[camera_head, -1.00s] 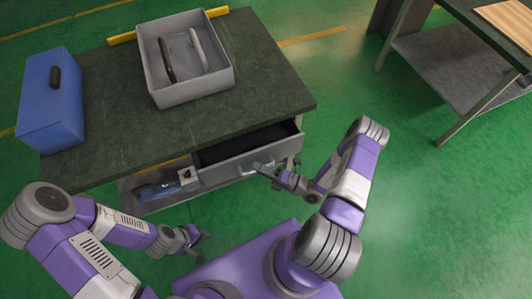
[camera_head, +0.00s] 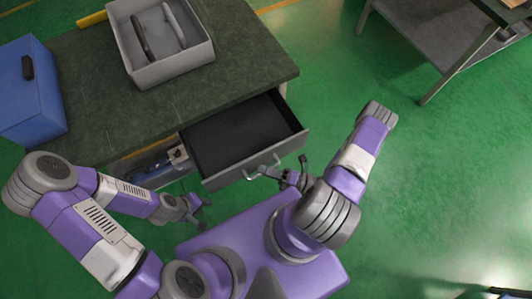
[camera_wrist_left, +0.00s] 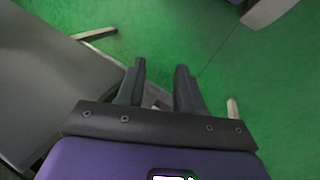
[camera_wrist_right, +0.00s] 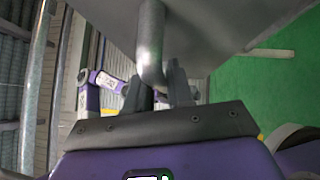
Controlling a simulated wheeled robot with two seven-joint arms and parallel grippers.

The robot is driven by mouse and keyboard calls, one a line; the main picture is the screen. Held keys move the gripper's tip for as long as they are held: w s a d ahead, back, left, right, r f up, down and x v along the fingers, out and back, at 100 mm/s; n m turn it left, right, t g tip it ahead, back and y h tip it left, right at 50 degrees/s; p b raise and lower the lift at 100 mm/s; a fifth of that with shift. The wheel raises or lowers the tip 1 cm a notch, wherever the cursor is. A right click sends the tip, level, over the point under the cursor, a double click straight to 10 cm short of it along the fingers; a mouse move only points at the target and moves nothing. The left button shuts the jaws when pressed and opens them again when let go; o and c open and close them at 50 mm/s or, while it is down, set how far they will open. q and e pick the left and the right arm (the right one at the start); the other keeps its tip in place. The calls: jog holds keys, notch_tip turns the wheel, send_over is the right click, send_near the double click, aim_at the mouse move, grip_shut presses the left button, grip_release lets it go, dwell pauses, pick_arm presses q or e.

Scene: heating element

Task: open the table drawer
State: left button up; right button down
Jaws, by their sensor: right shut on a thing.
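The table drawer (camera_head: 205,170) is pulled well out from under the dark green tabletop, and its black inside looks empty. A curved metal handle (camera_head: 250,175) is on its front. My right gripper (camera_head: 280,171) is at the handle's right end. In the right wrist view, the handle bar (camera_wrist_right: 150,40) runs down between the fingers of my right gripper (camera_wrist_right: 158,85), which are shut on it. My left gripper (camera_head: 205,211) is open and empty, low in front of the table, left of the drawer. Its spread fingers (camera_wrist_left: 160,80) also show in the left wrist view.
A grey bin (camera_head: 172,68) with dark and light curved parts stands on the tabletop (camera_head: 110,110). A blue box (camera_head: 30,100) stands at the table's left end. A blue item (camera_head: 150,175) lies on the shelf below. Another table (camera_head: 420,45) stands far right; green floor between is clear.

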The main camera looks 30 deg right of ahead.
jog(key=c, duration=1.1)
grip_release()
jog(key=shift+d, duration=0.1)
jog(key=v, duration=0.7)
jog(key=shift+s, duration=0.2)
jog(key=shift+d+f, duration=0.1)
